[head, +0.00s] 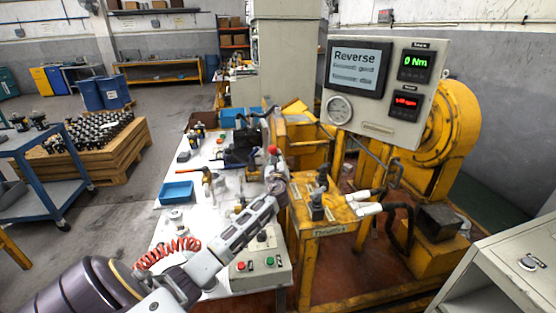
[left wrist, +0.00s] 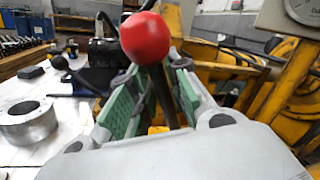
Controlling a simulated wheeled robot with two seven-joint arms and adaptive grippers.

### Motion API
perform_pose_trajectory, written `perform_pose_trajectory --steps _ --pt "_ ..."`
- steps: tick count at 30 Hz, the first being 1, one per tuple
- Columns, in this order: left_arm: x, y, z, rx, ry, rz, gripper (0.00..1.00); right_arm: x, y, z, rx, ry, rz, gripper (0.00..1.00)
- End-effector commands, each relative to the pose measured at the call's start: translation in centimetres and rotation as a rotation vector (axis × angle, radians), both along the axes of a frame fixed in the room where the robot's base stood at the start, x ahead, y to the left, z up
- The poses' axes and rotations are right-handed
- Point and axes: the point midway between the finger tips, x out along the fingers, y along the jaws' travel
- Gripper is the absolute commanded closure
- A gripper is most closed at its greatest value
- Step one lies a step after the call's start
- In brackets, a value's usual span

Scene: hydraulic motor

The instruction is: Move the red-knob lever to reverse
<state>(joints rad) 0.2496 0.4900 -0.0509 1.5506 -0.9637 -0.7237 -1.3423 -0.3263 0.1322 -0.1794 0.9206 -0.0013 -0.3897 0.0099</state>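The red-knob lever has a round red knob (head: 273,150) that shows just beyond my left gripper in the head view. In the left wrist view the red knob (left wrist: 145,38) stands above the fingers and its dark shaft (left wrist: 162,98) runs down between them. My left gripper (head: 276,184) reaches in from the lower left. Its green-padded fingers (left wrist: 152,85) are spread on either side of the shaft, with gaps visible; I cannot tell whether one pad touches it. The display screen (head: 357,70) reads "Reverse" with smaller lines below. My right gripper is not in view.
A grey button box (head: 260,265) lies below my arm. The white table (head: 185,240) holds a blue tray (head: 176,193) and several parts. A grey cabinet (head: 510,250) stands lower right.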

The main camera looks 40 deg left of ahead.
Motion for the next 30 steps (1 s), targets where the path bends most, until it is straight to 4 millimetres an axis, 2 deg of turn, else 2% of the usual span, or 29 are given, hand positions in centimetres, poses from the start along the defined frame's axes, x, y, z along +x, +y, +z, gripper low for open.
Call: perform_pose_trajectory --steps 1,3,19,30 --pt "-0.1 0.4 1.1 0.007 -0.014 0.007 0.71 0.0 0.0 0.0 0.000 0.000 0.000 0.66" --pt "-0.1 0.4 1.1 0.008 -0.014 0.007 0.65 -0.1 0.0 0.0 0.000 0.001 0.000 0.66" --pt "-0.3 -0.1 0.2 0.005 -0.001 0.003 0.65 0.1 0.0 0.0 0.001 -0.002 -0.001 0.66" --pt "-2.5 -1.9 -0.1 0.004 -0.001 0.002 0.65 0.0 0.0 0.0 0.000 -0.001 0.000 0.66"
